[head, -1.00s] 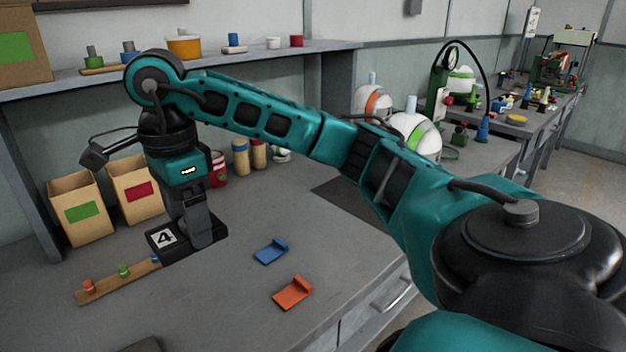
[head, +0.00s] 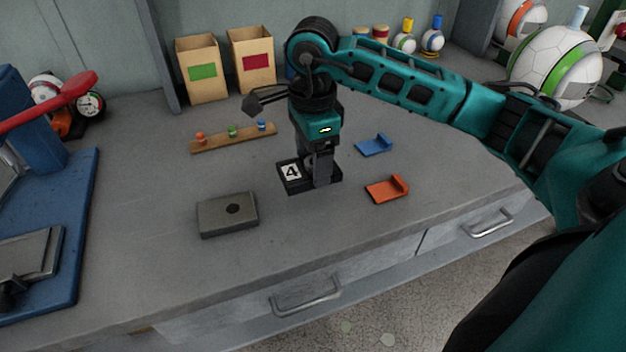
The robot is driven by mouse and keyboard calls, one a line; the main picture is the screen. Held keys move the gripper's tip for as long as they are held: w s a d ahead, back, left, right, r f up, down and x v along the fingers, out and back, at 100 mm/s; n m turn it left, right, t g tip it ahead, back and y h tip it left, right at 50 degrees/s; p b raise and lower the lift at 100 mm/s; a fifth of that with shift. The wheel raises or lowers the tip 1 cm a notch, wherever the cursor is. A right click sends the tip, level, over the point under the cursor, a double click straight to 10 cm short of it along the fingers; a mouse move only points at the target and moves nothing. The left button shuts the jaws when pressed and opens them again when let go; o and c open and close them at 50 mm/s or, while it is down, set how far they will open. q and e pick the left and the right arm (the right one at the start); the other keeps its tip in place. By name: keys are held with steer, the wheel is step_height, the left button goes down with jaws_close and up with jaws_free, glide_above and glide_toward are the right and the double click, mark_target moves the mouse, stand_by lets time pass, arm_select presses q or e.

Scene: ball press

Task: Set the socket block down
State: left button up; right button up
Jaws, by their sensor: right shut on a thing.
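A dark block with a white "4" tag (head: 291,172), which I take for the socket block, is in my right gripper (head: 322,180). The gripper points down, its fingers shut on the block's right part and hiding some of it. The block looks level, at or just above the grey table; I cannot tell whether it touches. A grey rectangular block with a round dark hole (head: 214,217) lies apart, to its front left. My left gripper is not in view.
A wooden strip (head: 215,140) with several small coloured pegs lies behind left. A blue bracket (head: 372,147) and an orange bracket (head: 385,191) lie to the right. A blue press (head: 75,230) with a red lever stands far left. Bare table surrounds the grey block.

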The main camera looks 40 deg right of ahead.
steer(key=shift+f, duration=2.6)
steer(key=shift+f+b, duration=0.1)
steer(key=shift+b, duration=0.2)
steer(key=shift+f, duration=0.15)
steer(key=o, duration=1.1)
steer(key=shift+r, duration=0.6)
step_height(320, 180, up, 11)
steer(key=shift+r+p, duration=0.15)
steer(key=shift+p, duration=0.55)
